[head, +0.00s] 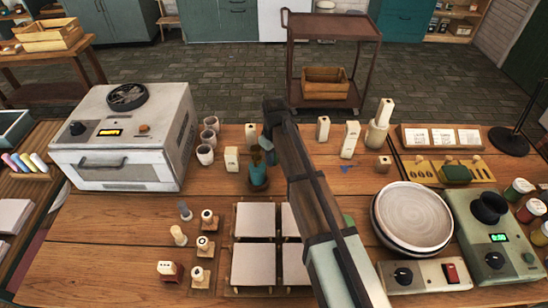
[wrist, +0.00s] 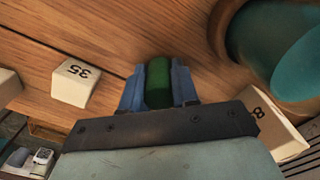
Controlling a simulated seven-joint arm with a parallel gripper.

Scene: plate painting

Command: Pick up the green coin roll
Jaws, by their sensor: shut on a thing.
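The green coin roll (wrist: 158,82) is a small dark green cylinder between the two blue fingers of my gripper (wrist: 158,88) in the wrist view. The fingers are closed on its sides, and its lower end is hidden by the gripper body. I cannot tell whether it touches the wooden table or is lifted. In the head view my gripper (head: 268,142) points down at the table beside a teal vase (head: 258,177), and the roll cannot be made out clearly there.
A block marked 35 (wrist: 75,84) and another marked 8 (wrist: 275,125) stand close to my gripper. The teal vase is also close in the wrist view (wrist: 275,50). Grey cups (head: 205,153) and a white kiln (head: 125,135) stand left. White tiles (head: 254,219) lie in front.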

